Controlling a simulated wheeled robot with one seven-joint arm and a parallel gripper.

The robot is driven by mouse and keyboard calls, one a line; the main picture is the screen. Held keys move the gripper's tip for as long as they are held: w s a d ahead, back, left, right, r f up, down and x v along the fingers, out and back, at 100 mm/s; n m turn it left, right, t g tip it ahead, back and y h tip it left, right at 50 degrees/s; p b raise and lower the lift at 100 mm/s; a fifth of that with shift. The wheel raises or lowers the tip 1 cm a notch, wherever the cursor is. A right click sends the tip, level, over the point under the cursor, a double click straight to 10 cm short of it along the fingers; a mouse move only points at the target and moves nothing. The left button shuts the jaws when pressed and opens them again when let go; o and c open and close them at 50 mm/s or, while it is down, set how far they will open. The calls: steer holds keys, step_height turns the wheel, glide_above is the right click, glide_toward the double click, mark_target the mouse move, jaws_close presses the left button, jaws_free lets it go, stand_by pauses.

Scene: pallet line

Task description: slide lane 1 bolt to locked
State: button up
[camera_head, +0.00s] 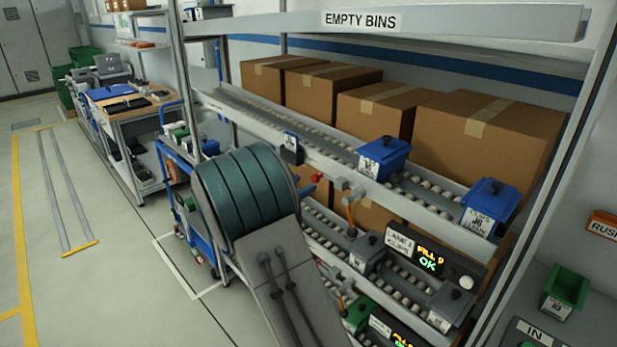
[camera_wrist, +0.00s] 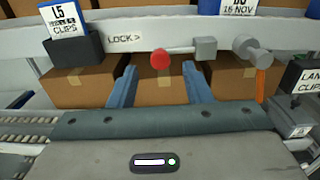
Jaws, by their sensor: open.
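A grey round piece (camera_wrist: 250,46) with an orange lever (camera_wrist: 260,84) sits further right. My gripper (camera_wrist: 160,76) is open and empty; its two blue fingers reach toward the beam, one on each side below the knob. Whether they touch anything cannot be told. The red knob also shows in the head view (camera_head: 317,178), partly near my arm.
A dark holder with an L5 card (camera_wrist: 68,48) hangs left on the beam. Blue bins (camera_head: 383,157) stand on the upper rollers, cardboard boxes (camera_head: 480,135) behind. A lane 1 display (camera_head: 430,258) reads OK, with grey bins (camera_head: 450,303) on the lower rollers. Open floor lies left.

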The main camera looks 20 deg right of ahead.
mark_target(313, 179)
steer(key=shift+p+x, duration=0.3)
steer(key=shift+x, duration=1.45)
